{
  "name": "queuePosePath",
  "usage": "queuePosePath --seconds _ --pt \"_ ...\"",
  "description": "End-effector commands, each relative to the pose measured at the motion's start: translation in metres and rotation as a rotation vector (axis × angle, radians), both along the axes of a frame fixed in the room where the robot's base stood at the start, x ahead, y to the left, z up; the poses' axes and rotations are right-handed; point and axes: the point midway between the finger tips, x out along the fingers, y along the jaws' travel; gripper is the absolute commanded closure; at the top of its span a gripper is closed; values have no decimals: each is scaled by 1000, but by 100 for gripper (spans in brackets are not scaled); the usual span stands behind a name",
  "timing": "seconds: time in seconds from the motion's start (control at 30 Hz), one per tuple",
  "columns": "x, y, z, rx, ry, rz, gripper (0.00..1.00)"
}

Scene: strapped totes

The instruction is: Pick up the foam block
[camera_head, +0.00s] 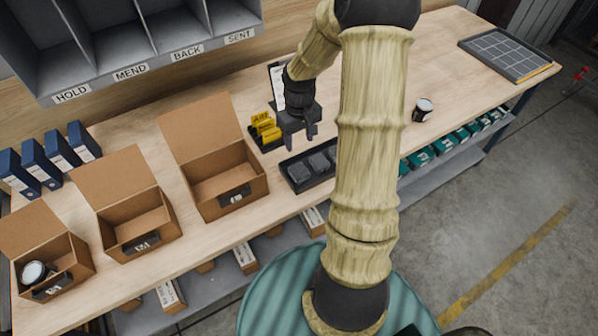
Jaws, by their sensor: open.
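A black tray (298,187) on the workbench holds dark grey blocks (319,162) side by side. They look like foam, but I cannot tell for sure. My arm hides the right end of the tray. My gripper (302,141) points down with its fingers apart and nothing between them. It is just behind and above the tray, apart from the blocks as far as I can see.
Three open cardboard boxes (224,193) stand to the left; the leftmost holds a round can. Yellow labelled pieces (265,127) stand left of my gripper. A small can (422,110) and a gridded tray (507,50) are at right. Grey pigeonholes (125,52) hang at the back.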

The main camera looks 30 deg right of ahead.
Motion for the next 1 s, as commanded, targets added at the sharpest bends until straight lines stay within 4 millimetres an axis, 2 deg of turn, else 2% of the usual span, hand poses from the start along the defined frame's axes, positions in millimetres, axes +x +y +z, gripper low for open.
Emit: queuePosePath --seconds 0.3,0.43,0.53,0.87,1.0 --pt "-1 1 -56 3 4 1 49" --pt "-1 1 -74 1 3 1 49" --pt "-1 1 -81 1 1 0 49" --pt "0 1 -83 1 0 -1 49" --pt "-1 2 -90 2 2 0 49"
